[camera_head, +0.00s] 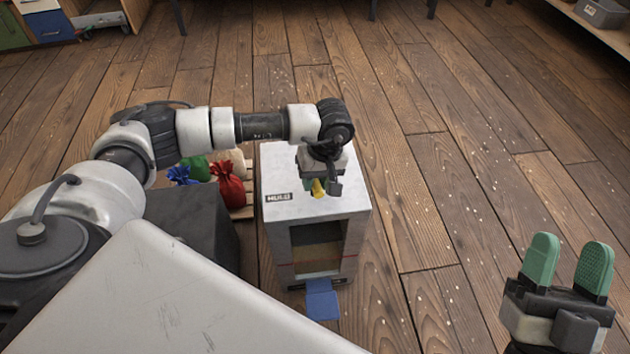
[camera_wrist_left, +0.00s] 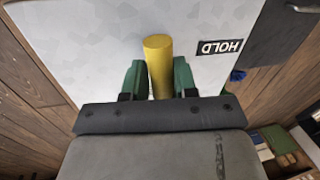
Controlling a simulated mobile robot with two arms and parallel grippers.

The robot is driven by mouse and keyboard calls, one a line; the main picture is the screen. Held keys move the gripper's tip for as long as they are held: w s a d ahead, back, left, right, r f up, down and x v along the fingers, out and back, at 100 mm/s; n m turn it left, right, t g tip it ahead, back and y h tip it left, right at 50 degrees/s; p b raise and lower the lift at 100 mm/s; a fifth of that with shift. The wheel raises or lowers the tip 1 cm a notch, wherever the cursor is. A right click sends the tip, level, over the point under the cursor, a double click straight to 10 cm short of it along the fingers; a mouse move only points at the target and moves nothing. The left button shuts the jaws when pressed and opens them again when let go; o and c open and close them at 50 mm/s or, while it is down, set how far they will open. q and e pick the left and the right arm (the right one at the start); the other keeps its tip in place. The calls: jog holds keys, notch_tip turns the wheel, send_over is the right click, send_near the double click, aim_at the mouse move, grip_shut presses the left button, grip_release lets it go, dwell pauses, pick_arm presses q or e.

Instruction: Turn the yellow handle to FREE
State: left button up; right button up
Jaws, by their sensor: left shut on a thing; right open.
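The yellow handle (camera_wrist_left: 158,55) stands out from the top of a pale grey box (camera_head: 345,195). In the left wrist view it lies between the two green fingers of my left gripper (camera_wrist_left: 159,80), which is shut on it. In the head view only a bit of the handle (camera_head: 317,188) shows under my left gripper (camera_head: 319,180). A black HOLD label (camera_wrist_left: 219,47) is beside the handle, near the box edge. No FREE label shows; my gripper and wrist cover part of the top. My right gripper (camera_head: 570,258) is open and empty at the lower right.
The box has a front opening (camera_head: 317,248) with a blue flap (camera_head: 321,300) below it. Red (camera_head: 228,188), green (camera_head: 196,167) and blue (camera_head: 180,176) sacks stand left of the box. The wooden floor to the right (camera_head: 440,180) is clear.

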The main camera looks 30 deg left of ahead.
pick_arm(q)
jog(key=shift+s+f+m, duration=0.1)
jog(key=shift+m, duration=0.6)
pick_arm(e)
jog(key=shift+s+r+t+y, duration=0.4)
jog(key=shift+s+t+y, duration=0.15)
jog(key=shift+t, duration=0.15)
pick_arm(q)
jog(key=o, duration=0.9)
